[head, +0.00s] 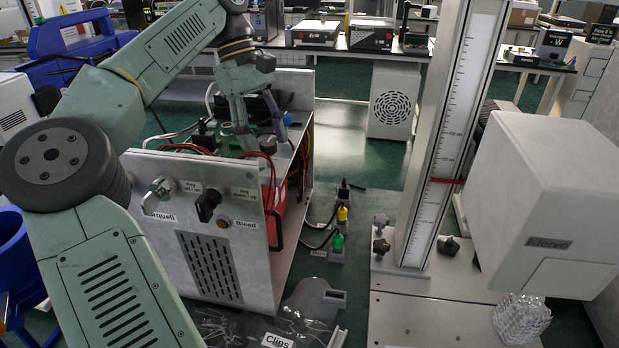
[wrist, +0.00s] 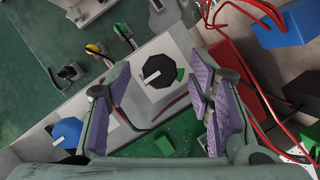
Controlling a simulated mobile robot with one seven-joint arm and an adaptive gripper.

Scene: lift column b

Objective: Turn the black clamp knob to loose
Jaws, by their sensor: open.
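The black knob (wrist: 163,90) is many-sided, with a white pointer line, and sits on a pale grey plate (wrist: 180,48) in the wrist view. Its pointer line lies toward the left of the picture. A small green patch shows at the knob's right edge. My gripper (wrist: 160,77) is open, with one purple-padded finger on each side of the knob and visible gaps between. Whether the fingertips are level with the knob is hard to tell. In the head view my gripper (head: 262,138) reaches down into the open-topped metal box, and the knob is hidden there.
The metal box (head: 210,262) has a front panel with a black switch (head: 208,205). Red wires (wrist: 228,25) and a blue block (wrist: 285,25) lie right of my gripper in the wrist view. A blue knob (wrist: 68,132) is at left. The lift column (head: 455,130) stands to the right.

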